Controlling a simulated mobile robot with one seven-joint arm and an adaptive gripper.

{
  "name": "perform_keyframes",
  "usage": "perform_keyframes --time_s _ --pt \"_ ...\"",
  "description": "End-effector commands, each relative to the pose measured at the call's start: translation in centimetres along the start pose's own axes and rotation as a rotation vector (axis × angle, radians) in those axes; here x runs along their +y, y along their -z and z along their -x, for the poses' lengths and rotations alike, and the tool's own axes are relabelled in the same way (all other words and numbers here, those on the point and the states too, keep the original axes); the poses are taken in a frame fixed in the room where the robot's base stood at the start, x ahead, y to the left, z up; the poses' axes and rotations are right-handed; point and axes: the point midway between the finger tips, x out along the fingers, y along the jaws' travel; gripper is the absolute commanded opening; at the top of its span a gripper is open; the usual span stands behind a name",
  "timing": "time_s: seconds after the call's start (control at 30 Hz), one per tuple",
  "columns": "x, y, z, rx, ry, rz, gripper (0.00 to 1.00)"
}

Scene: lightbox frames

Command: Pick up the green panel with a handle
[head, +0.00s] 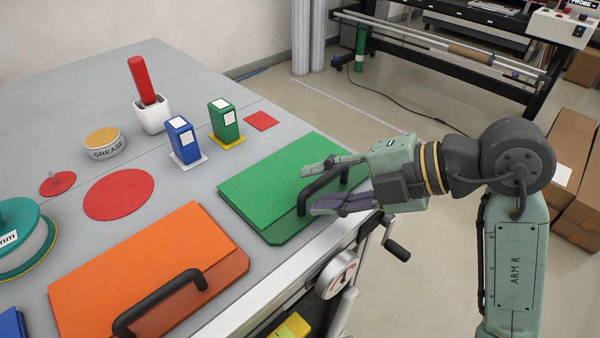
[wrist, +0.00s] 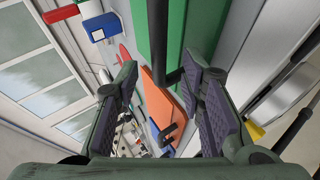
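The green panel (head: 262,182) lies flat near the right edge of the grey table, with a black bar handle (head: 318,186) on its right side. In the wrist view the green panel (wrist: 158,30) is at the top, with its handle (wrist: 176,78) between the fingers, nearer the right one. My gripper (head: 311,189) is open at the handle, one finger on its far side and one on its near side. A gap shows beside the left finger in the wrist view. I cannot tell whether the right finger touches the handle.
An orange panel (head: 140,265) with a similar black handle lies nearer on the table. Blue (head: 182,138) and green (head: 224,120) boxes, a grease tin (head: 105,145) and a white cup (head: 152,117) holding a red stick stand behind. A crank (head: 396,248) juts from the table's side.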

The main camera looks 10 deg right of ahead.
Motion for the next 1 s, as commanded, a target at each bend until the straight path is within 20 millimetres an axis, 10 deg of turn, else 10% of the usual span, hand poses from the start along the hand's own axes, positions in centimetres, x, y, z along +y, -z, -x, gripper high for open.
perform_keyframes --time_s 0.7,1.0 --pt "-0.04 -0.02 0.03 -0.001 0.000 0.000 0.00" --pt "-0.06 -0.01 0.03 0.000 0.001 0.000 0.00"
